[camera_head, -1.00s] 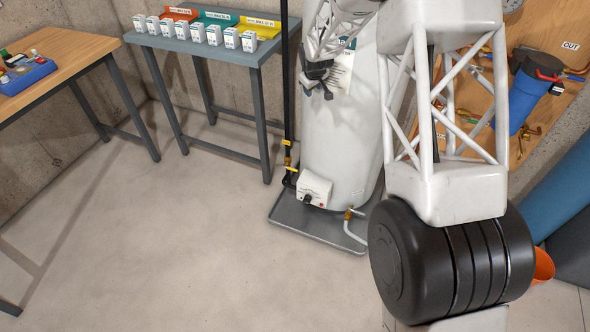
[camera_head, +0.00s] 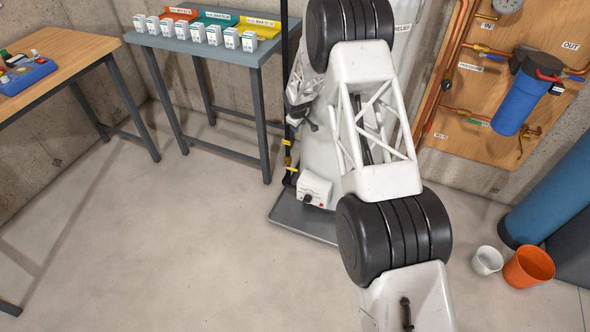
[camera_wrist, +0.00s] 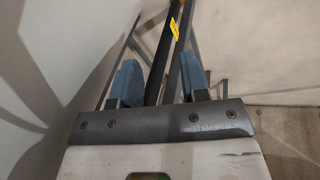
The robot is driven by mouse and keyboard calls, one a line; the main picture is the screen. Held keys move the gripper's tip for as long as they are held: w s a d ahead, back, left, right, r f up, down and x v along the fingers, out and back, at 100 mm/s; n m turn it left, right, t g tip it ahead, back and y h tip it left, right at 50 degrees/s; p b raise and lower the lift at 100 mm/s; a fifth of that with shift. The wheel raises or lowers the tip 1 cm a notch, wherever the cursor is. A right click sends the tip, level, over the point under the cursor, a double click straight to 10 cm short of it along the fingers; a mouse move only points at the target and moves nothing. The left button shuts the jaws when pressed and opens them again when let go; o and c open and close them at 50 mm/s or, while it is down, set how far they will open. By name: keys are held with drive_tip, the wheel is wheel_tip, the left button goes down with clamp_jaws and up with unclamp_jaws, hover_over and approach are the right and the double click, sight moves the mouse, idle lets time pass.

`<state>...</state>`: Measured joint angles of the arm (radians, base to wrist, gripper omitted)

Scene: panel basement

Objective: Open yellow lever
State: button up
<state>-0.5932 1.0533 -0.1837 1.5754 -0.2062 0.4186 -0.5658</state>
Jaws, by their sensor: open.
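The yellow lever (camera_head: 291,169) is small and sits low on the black vertical pipe (camera_head: 286,70), beside the white tank, in the head view. A yellow tag (camera_head: 286,142) is on the pipe just above it. My gripper (camera_head: 301,117) hangs in front of the tank, above and slightly right of the lever, apart from it. In the wrist view my gripper (camera_wrist: 160,78) is open, with blue finger pads on both sides. Dark pipes run between and beyond the pads there, and a yellow patch (camera_wrist: 174,29) shows on one. I cannot tell whether that patch is the tag or the lever.
A white control box (camera_head: 314,190) is on the tank's lower front, above a grey drip tray (camera_head: 304,223). A grey table (camera_head: 264,49) with small boxes stands left of the pipe. Two buckets, grey-white (camera_head: 487,261) and orange (camera_head: 528,267), stand at right. The floor at left is clear.

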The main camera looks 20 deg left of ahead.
sight(295, 170)
wheel_tip(295, 170, down, 23)
drive_tip(key=s+a+n+g+h, duration=0.1)
drive_tip(key=n, duration=0.1)
drive_tip(key=shift+a+n, duration=0.3)
drive_tip(key=shift+r, duration=0.1)
drive_tip(key=shift+f, duration=0.2)
drive_tip(key=shift+w+f, duration=0.25)
drive_tip(key=shift+f, duration=0.95)
drive_tip(key=shift+w+f, duration=0.3)
drive_tip(key=shift+f, duration=0.9)
drive_tip(key=shift+w+f, duration=0.25)
drive_tip(key=shift+f, duration=0.95)
clamp_jaws()
